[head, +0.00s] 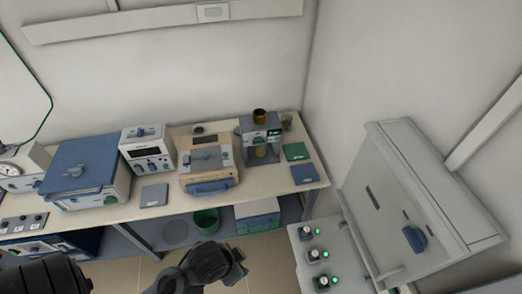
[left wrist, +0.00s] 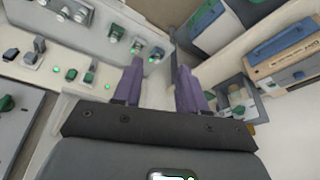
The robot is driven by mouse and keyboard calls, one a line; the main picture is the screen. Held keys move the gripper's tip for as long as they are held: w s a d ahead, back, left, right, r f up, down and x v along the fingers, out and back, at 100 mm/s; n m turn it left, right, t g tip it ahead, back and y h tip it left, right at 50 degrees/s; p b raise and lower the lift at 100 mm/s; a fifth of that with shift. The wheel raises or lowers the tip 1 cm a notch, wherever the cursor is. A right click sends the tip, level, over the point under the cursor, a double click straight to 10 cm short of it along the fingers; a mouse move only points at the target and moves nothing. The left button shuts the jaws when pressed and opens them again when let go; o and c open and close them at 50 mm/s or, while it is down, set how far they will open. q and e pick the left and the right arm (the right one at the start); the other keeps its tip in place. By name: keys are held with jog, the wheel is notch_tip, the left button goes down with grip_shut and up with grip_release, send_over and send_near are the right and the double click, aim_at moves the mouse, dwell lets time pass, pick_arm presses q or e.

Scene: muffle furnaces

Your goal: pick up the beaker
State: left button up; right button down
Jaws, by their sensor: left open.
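I cannot make out a clear glass beaker in either view. A small amber-brown vessel (head: 260,116) sits on top of the grey bench machine (head: 262,138) in the head view, and a brown round shape (head: 262,153) shows in the machine's opening. Whether either is the beaker I cannot tell. My left gripper (left wrist: 160,88) has two purple fingers, spread apart with nothing between them. A dark arm end (head: 208,265) shows at the bottom of the head view, in front of and below the bench, clear of the machine. My right gripper is in neither view.
The bench (head: 155,212) also holds a blue-lidded box (head: 85,165), a white instrument (head: 148,150) and a tan, blue-handled device (head: 207,165). A green bin (head: 206,220) stands underneath. A large grey furnace (head: 410,200) and a panel with green lights (head: 305,255) occupy the right.

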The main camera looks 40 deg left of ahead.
pick_arm(q)
jog(key=o, duration=1.1)
